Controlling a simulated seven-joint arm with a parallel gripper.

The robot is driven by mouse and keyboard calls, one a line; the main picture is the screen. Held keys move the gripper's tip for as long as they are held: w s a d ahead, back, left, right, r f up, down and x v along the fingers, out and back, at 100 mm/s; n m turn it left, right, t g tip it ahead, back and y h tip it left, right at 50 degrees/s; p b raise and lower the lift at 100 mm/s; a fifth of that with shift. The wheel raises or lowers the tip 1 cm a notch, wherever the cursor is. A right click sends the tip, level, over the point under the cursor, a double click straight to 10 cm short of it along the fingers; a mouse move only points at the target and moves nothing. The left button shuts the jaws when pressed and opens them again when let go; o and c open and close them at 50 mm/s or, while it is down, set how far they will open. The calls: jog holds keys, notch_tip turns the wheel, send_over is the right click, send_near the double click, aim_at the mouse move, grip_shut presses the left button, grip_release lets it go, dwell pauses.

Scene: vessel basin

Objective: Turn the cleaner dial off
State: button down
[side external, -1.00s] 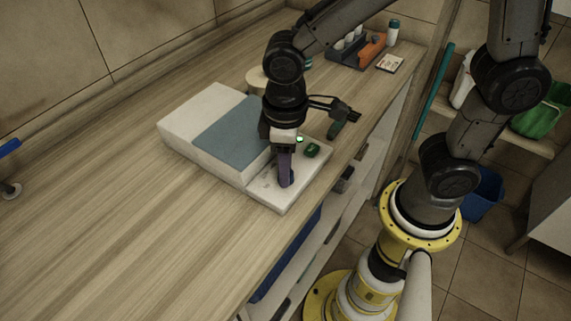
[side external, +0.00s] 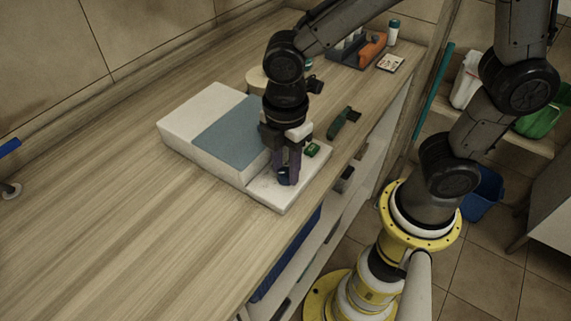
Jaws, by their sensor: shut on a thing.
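The cleaner (side external: 188,131) is a white box with a blue-grey panel on top and a lower white control ledge (side external: 268,196) along its front right side. My gripper (side external: 286,180) points down at this ledge, shut on a small dark blue dial (side external: 284,173). The fingers hide most of the dial, so its pointer and setting cannot be read. A green control (side external: 312,150) sits on the ledge just behind and right of my gripper.
A green-handled brush (side external: 342,122) lies on the wooden counter (side external: 110,215) behind the cleaner. Farther back are a dark rack with an orange item (side external: 371,48), a white bottle (side external: 392,32) and a small card (side external: 390,63).

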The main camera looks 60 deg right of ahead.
aim_at(286, 173)
jog(key=shift+r+n, duration=0.15)
jog(key=shift+n, duration=1.45)
jog(key=c, duration=0.5)
grip_release()
jog(key=shift+c, duration=0.2)
notch_tip(286, 173, up, 14)
